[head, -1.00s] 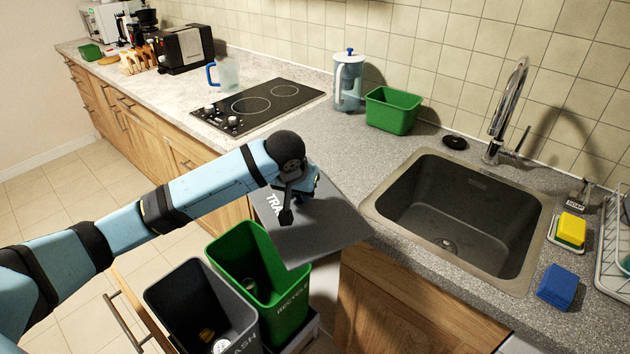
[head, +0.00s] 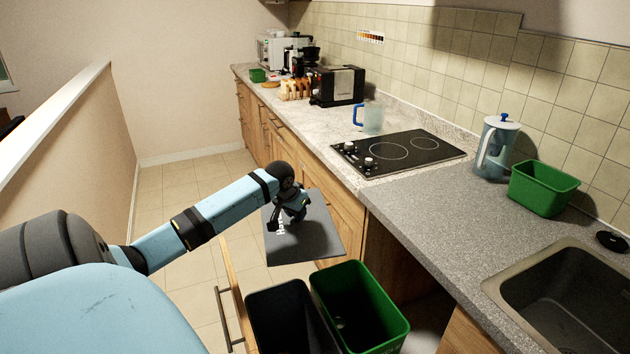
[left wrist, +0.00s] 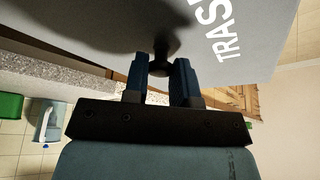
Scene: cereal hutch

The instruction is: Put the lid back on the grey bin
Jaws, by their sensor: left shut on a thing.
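The grey lid (head: 304,238), a flat dark panel with white lettering, hangs from my left gripper (head: 290,208) in the head view. In the left wrist view the lid (left wrist: 110,25) reads "TRAS" and my left gripper (left wrist: 163,72) is shut on its dark knob. The lid is held in the air, beyond and above the bins. The grey bin (head: 290,318) stands open in the pulled-out drawer at the bottom of the head view; its lower part is cut off. My right gripper is not in view.
An open green recycling bin (head: 362,305) stands right beside the grey bin. The drawer front with its handle (head: 228,318) is on the left. The counter (head: 430,215) edge and cabinets lie to the right of the lid. The floor (head: 185,200) at left is clear.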

